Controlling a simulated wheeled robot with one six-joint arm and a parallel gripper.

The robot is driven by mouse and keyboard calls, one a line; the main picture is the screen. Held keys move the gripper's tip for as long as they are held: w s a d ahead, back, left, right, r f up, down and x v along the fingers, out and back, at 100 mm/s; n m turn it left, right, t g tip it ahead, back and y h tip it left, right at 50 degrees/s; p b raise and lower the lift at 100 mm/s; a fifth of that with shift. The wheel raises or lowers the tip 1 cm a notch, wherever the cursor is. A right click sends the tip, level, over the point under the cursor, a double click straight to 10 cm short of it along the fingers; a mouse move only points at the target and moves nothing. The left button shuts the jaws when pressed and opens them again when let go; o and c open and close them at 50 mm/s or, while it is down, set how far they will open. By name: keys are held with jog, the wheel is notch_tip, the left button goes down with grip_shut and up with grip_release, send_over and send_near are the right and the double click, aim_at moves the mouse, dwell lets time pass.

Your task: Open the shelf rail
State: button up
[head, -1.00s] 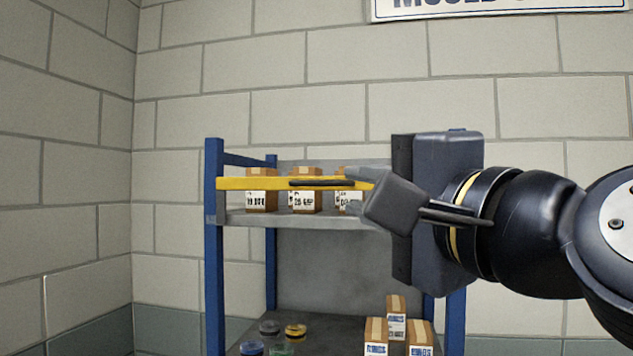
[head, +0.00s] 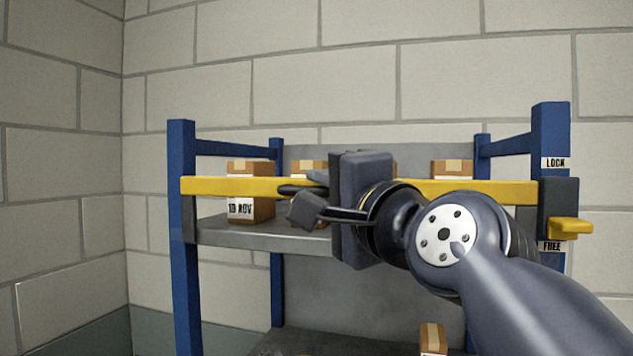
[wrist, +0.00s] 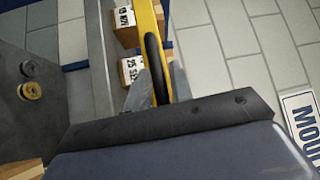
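The yellow shelf rail (head: 465,190) runs level across the front of the blue rack's upper shelf. A dark bar handle (wrist: 153,62) stands on the rail's front, partly hidden by my gripper in the head view. My gripper (head: 315,192) is at the handle, one finger above and one below. In the wrist view, the fingers (wrist: 158,88) lie either side of the rail and handle and look apart; contact is unclear. At the rail's right end is a dark latch block (head: 558,205) with a yellow lever (head: 570,229), low beside the FREE label (head: 551,247).
Cartons (head: 250,178) stand on the upper shelf (head: 260,236) behind the rail. Another carton (head: 432,338) is lower down. The LOCK label (head: 554,163) is on the right blue post (head: 550,130). A block wall closes off the left and back.

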jog(key=shift+w, duration=0.1)
grip_shut()
dwell(0.3)
